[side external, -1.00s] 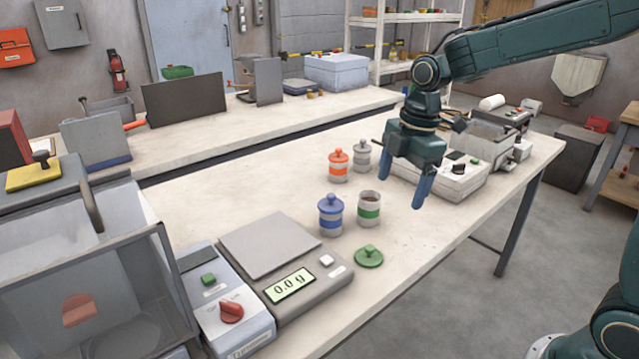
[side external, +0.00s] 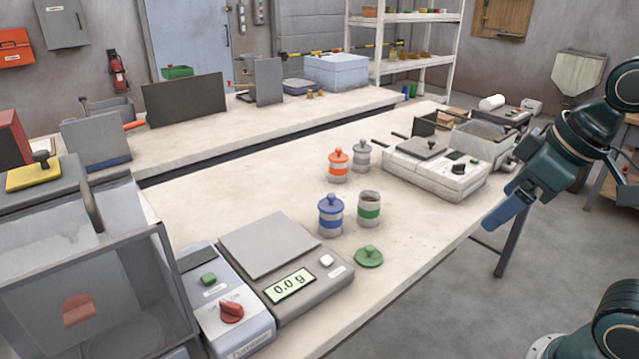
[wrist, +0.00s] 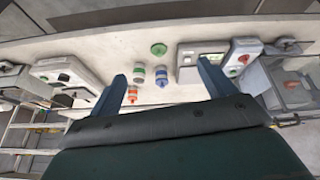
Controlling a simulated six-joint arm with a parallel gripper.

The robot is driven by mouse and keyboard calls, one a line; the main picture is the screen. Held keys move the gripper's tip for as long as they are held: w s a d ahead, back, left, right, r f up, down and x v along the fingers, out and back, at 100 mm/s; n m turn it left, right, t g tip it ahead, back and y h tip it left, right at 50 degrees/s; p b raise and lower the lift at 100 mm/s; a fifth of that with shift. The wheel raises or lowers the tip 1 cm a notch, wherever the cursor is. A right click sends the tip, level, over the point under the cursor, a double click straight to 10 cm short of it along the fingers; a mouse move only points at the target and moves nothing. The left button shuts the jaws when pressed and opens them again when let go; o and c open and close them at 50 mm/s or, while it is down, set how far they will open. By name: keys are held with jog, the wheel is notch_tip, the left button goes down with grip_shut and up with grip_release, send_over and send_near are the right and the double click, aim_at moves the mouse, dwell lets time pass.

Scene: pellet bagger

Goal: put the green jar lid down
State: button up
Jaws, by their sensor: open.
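The green jar lid (side external: 369,257) lies on the bench top, knob up, near the front edge and right of the scale. It also shows in the wrist view (wrist: 158,49). The jar with the green band (side external: 369,209) stands open just behind it, with dark contents. My gripper (side external: 497,219) is open and empty, off the front edge of the bench at the right, well apart from the lid. Its blue fingers show spread in the wrist view (wrist: 160,80).
A blue-lidded jar (side external: 331,215), an orange-lidded jar (side external: 338,165) and a grey-lidded jar (side external: 362,155) stand near the open jar. The scale (side external: 290,262) reads 0.0 g. A white sealer-like machine (side external: 436,172) is at the right. The bench between is clear.

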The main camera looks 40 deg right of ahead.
jog(key=shift+s+f+m, duration=0.15)
jog(key=shift+s+m, duration=0.25)
jog(key=shift+s, duration=0.15)
jog(key=shift+s+f+m, duration=0.15)
jog(key=shift+s+m, duration=0.25)
jog(key=shift+s, duration=0.1)
